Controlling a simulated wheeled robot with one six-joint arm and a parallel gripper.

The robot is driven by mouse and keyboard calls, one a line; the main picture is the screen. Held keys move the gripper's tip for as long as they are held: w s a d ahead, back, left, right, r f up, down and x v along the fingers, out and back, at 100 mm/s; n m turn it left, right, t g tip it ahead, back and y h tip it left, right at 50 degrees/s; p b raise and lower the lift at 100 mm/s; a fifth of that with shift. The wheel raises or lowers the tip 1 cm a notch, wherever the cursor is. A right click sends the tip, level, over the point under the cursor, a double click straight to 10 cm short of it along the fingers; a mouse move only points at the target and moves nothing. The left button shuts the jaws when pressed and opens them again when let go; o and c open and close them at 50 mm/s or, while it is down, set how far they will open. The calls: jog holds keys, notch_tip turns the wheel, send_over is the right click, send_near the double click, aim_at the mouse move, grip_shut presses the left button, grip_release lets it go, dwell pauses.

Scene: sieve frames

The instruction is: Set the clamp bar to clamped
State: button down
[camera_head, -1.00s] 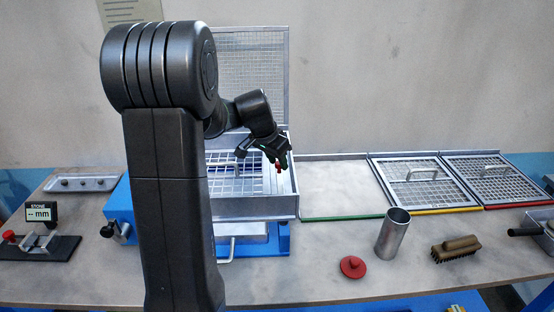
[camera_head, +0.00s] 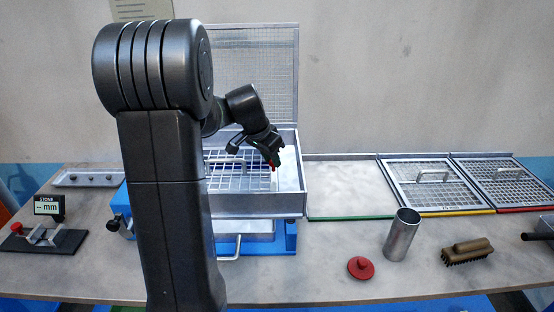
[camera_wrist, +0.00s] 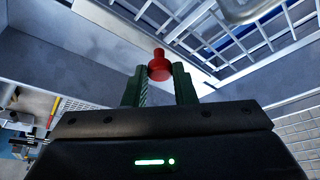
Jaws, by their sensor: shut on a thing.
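My gripper (camera_head: 272,160) is inside the right part of the open metal sieve box (camera_head: 260,206), pointing down. Its green fingers are shut on a red knob (camera_wrist: 160,68), whose rounded top shows between the fingertips in the wrist view. The red knob also shows small at the fingertips in the head view (camera_head: 274,167). The clamp bar under the knob cannot be made out clearly. A sieve frame with a handle (camera_head: 232,160) lies in the box, left of my gripper. My arm hides the box's left part.
The mesh lid (camera_head: 255,75) stands raised behind the box. To the right are an empty green-edged bay (camera_head: 345,190) and two framed sieves (camera_head: 430,185). A metal cylinder (camera_head: 402,238), a red disc (camera_head: 361,268) and a brush (camera_head: 467,251) stand in front.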

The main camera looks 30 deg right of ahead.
jog(key=shift+a, duration=0.1)
jog(key=c, duration=1.5)
grip_release()
jog(key=shift+o, duration=0.2)
jog(key=shift+w+a, duration=0.15)
jog(key=v, duration=1.3)
jog(key=shift+a+r+b, duration=0.15)
jog(key=shift+r+b, duration=0.15)
jog(key=shift+b, duration=0.15)
jog(key=p+x, duration=0.1)
jog(key=x, duration=1.2)
jog(key=shift+d+f, duration=0.25)
jog(key=shift+f, duration=0.05)
jog(key=shift+s+d, duration=0.2)
jog(key=shift+d, duration=0.05)
